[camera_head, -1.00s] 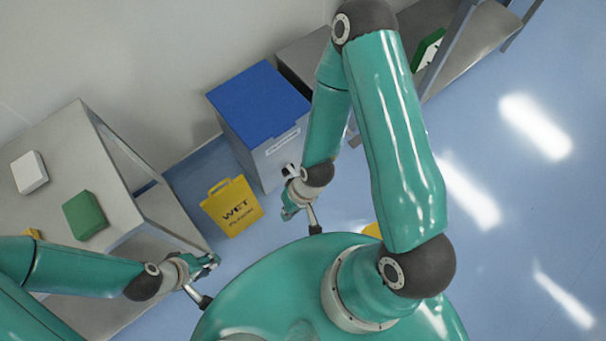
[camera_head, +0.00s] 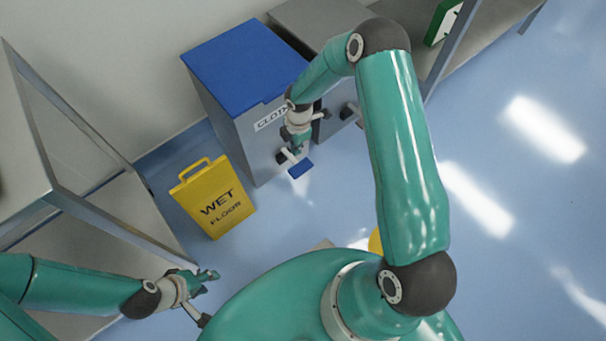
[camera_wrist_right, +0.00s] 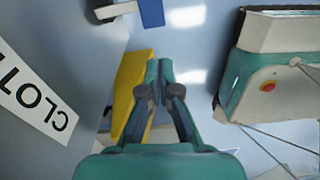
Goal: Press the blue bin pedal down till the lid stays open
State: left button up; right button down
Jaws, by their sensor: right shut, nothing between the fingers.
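The bin with the blue lid (camera_head: 245,65) stands against the wall in the head view, its lid shut flat. Its front carries a label (camera_head: 270,119), partly hidden by my right arm; the label also shows in the right wrist view (camera_wrist_right: 38,95). The blue pedal (camera_head: 301,169) sticks out low at the bin's front, and appears at the top of the right wrist view (camera_wrist_right: 152,12). My right gripper (camera_head: 297,150) is shut and empty, close to the pedal in the head view; I see a gap between them in the wrist view. My left gripper (camera_head: 210,276) is away at lower left, its jaws unclear.
A yellow wet floor sign (camera_head: 214,200) stands left of the bin. A grey bin (camera_head: 318,25) stands on the bin's right, with a pedal (camera_head: 349,112) at its front. A metal table (camera_head: 60,190) is at left. The blue floor on the right is clear.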

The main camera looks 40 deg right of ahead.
aim_at(301, 168)
pick_arm(q)
notch_tip(301, 168, down, 2)
jog(key=shift+b, duration=0.4)
pick_arm(e)
jog(key=d, duration=0.1)
jog(key=w+d+f+n, duration=0.1)
jog(key=shift+w+d+f+n+h, duration=0.1)
jog(key=shift+d+f+n+h, duration=0.05)
jog(key=shift+d+n+h, duration=0.15)
notch_tip(301, 168, down, 14)
jog(key=b, duration=0.4)
jog(key=shift+b, duration=0.35)
pick_arm(q)
notch_tip(301, 168, down, 5)
jog(key=shift+r, duration=0.15)
